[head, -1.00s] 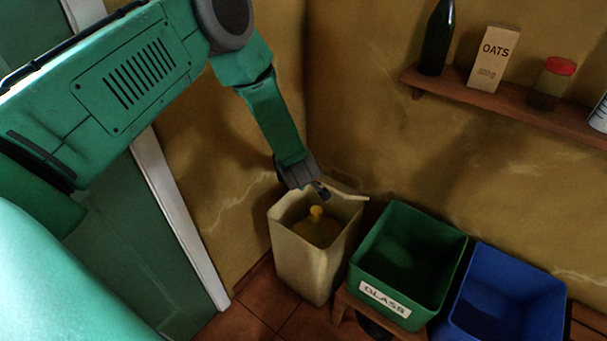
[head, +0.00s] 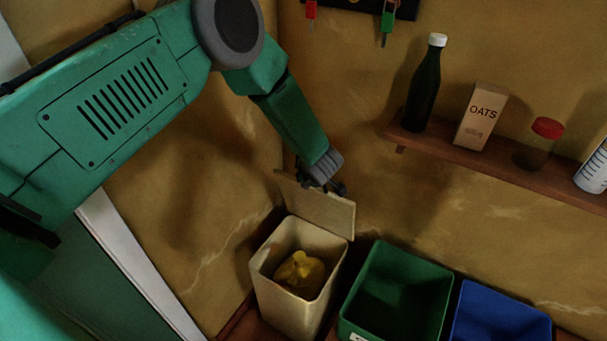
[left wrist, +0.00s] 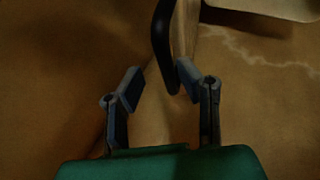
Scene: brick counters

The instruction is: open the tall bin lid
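The tall cream bin (head: 290,312) stands in the corner, with a yellow tied bag (head: 300,272) inside. Its flat cream lid (head: 325,212) stands up steeply at the bin's back edge, so the mouth is uncovered. My left gripper (head: 335,187) is at the lid's upper edge; I cannot tell from the head view whether they touch. In the left wrist view, its two fingers (left wrist: 160,73) are apart with nothing clearly held between them. A dark curved strip (left wrist: 162,35), which I cannot identify, shows just beyond the fingertips. My right gripper is not in view.
A green bin (head: 395,295) and a blue bin (head: 500,318) stand to the right. A wooden wall shelf (head: 490,165) holds a dark bottle (head: 423,85), an oats box (head: 481,115) and a red-topped jar (head: 540,143). The wall is close behind the lid.

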